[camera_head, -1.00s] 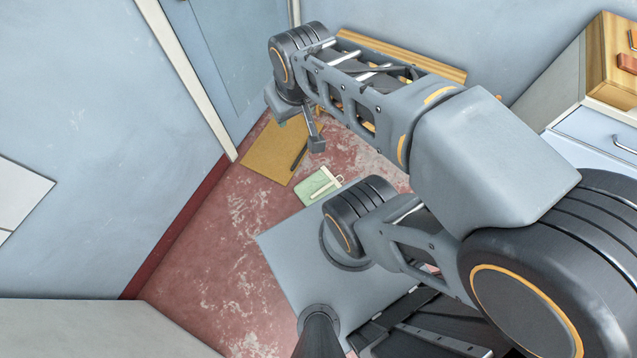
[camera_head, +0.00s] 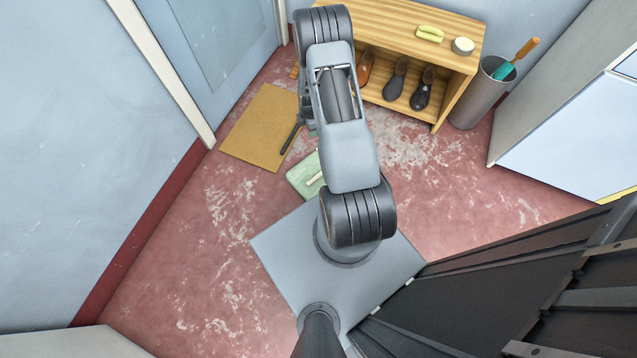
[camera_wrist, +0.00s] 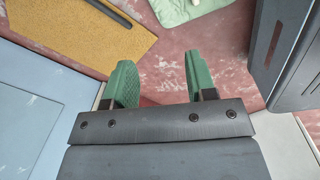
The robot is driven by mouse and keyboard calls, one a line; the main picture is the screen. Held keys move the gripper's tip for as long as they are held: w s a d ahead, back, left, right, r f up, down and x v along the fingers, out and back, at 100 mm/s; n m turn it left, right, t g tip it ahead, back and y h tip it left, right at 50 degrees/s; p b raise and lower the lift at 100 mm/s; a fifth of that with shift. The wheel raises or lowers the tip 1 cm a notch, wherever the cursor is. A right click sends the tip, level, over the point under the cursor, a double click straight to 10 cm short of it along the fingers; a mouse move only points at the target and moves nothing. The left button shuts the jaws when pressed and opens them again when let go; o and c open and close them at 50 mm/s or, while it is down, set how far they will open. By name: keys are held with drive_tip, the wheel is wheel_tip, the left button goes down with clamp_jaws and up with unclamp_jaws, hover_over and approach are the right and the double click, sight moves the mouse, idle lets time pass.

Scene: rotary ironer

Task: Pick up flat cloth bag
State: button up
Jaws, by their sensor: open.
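The flat cloth bag, pale green (camera_head: 303,176), lies on the red floor just beyond my grey base plate. My arm covers its right part in the head view. In the wrist view the bag (camera_wrist: 184,9) shows at the top edge, partly cut off. My gripper (camera_wrist: 162,80) has two green fingers spread apart with nothing between them. It is above the floor, short of the bag and apart from it. In the head view my arm mostly hides the gripper.
A tan mat (camera_head: 258,128) with a dark bar (camera_head: 291,136) lies beside the bag, near the door. A wooden shelf (camera_head: 445,50) holding shoes stands behind, with a grey bin (camera_head: 478,100) to its right. Floor left and right of the base is clear.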

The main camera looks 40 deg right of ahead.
drive_tip(key=s+f+n+b, duration=0.1)
drive_tip(key=f+b, duration=0.1)
drive_tip(key=f, duration=0.6)
drive_tip(key=s+d+f+n+b, duration=0.1)
drive_tip(key=s+f+b, duration=0.1)
drive_tip(key=f, duration=0.6)
drive_tip(key=s+f+n+b, duration=0.1)
drive_tip(key=s+f+b, duration=0.1)
drive_tip(key=f, duration=0.6)
drive_tip(key=shift+d+f+g+b, duration=0.2)
drive_tip(key=shift+f+g+b, duration=0.15)
drive_tip(key=shift+b, duration=0.15)
drive_tip(key=shift+s+d+f+b, duration=0.1)
drive_tip(key=shift+f+b, duration=0.75)
drive_tip(key=shift+f, duration=0.7)
drive_tip(key=shift+s+f+b, duration=0.1)
drive_tip(key=shift+f+b, duration=0.75)
drive_tip(key=shift+f, duration=0.7)
drive_tip(key=shift+r, duration=0.1)
drive_tip(key=shift+c, duration=0.3)
clamp_jaws()
